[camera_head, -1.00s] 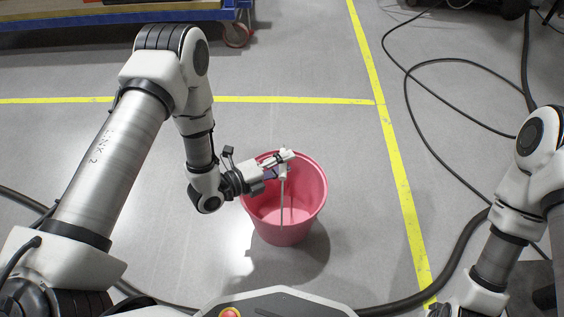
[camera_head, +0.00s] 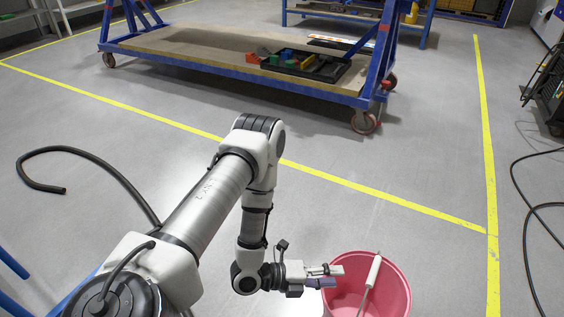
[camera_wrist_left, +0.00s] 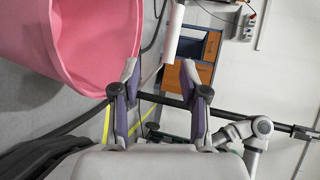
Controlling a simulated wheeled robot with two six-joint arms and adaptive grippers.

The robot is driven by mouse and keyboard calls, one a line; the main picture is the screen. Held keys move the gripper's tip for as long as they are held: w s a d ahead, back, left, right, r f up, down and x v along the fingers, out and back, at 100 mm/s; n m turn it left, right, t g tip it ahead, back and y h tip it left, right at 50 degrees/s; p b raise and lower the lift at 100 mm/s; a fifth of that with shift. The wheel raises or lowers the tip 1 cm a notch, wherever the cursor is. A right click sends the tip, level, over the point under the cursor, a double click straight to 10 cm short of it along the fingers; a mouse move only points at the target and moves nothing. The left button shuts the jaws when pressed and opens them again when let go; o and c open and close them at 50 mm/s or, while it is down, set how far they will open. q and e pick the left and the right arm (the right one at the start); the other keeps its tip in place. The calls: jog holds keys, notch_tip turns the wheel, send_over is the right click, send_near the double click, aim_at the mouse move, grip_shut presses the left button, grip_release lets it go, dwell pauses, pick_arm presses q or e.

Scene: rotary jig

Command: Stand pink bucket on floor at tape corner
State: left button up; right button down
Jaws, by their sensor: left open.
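The pink bucket (camera_head: 397,288) is upright at the lower right of the head view, its base cut off by the frame edge. Its white handle grip (camera_head: 374,270) leans across the opening. The yellow tape corner (camera_head: 490,233) lies up and right of the bucket, with bare floor between. My left gripper (camera_head: 333,276) is open and empty at the bucket's left rim, short of the handle grip. In the left wrist view the open fingers (camera_wrist_left: 164,84) have the white grip beyond their tips and the bucket wall (camera_wrist_left: 95,35) at upper left. My right gripper is not in view.
A blue wheeled cart (camera_head: 215,52) with a wooden deck stands at the back. Black cables lie on the floor at left (camera_head: 105,165) and right (camera_head: 525,210). The floor between cart and bucket is clear.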

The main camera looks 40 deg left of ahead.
pick_arm(q)
jog(key=s+d+f+n+g+y, duration=0.1)
jog(key=s+f+n+g+y, duration=0.6)
jog(key=n, duration=0.5)
jog(key=s+a+f+n+g+y, duration=0.1)
jog(key=s+a+n+g+y, duration=0.1)
jog(key=s+n, duration=0.8)
jog(key=a+n+g, duration=0.1)
jog(key=n+g, duration=0.1)
jog(key=n, duration=0.1)
jog(key=shift+s+a+n+g+y, duration=0.3)
jog(key=shift+s+a+n+g, duration=0.1)
